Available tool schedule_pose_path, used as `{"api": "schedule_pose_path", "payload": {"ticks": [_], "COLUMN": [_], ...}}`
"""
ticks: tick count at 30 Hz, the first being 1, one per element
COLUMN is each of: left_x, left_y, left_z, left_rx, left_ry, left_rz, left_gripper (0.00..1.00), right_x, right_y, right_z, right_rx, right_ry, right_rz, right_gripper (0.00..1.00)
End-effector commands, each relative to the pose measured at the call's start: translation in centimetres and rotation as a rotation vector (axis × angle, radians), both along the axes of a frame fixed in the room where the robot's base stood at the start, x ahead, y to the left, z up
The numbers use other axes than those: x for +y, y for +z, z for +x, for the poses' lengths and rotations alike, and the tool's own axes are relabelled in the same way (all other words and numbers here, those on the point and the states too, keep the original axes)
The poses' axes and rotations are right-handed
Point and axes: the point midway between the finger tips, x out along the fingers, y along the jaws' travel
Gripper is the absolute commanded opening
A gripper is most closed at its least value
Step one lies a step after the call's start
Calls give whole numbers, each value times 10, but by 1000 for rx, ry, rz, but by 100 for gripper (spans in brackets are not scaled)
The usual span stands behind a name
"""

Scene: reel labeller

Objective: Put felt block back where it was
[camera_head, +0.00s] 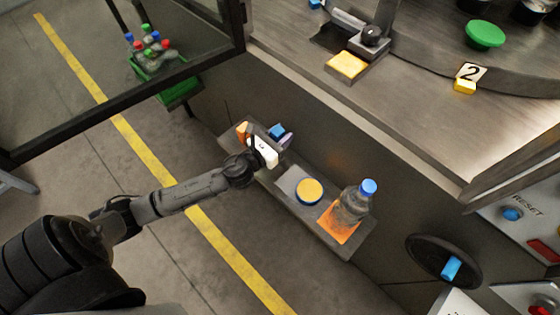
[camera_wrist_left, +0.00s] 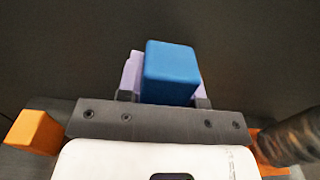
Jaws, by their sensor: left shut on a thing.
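A blue block (camera_head: 277,131), which looks like the felt block, is at the tip of my left gripper (camera_head: 276,137). In the left wrist view the blue block (camera_wrist_left: 170,72) sits between the two fingertips of my left gripper (camera_wrist_left: 162,97), which is shut on it. A lilac piece (camera_wrist_left: 130,75) shows behind and beside the block; it also shows in the head view (camera_head: 287,139). The gripper is over the far left end of a narrow grey shelf (camera_head: 330,239). I cannot tell whether the block touches the shelf. My right gripper is not in view.
An orange block (camera_wrist_left: 35,131) is left of the gripper. A machine panel (camera_head: 335,130) rises behind the shelf.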

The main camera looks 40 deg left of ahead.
Motion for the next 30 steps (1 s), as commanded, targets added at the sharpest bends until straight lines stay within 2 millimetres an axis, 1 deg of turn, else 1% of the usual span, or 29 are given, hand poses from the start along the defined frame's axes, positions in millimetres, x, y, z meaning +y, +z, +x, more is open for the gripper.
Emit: {"api": "schedule_pose_path", "payload": {"ticks": [5,13,20,24,26,30], "left_x": [0,0,0,0,0,0], "left_y": [-15,-59,-74,-93,-100,-100], "left_z": [0,0,0,0,0,0], "left_rx": [13,14,13,14,13,12], "left_ry": [1,3,2,4,3,2], "left_rz": [11,11,11,12,11,13], "left_gripper": [10,10,10,10,10,10], "right_x": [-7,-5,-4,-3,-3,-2], "right_y": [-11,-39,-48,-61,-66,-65], "right_z": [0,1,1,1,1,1], "right_rx": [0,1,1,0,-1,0], "right_ry": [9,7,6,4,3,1], "right_rz": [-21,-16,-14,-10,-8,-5], "right_gripper": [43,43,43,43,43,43]}}
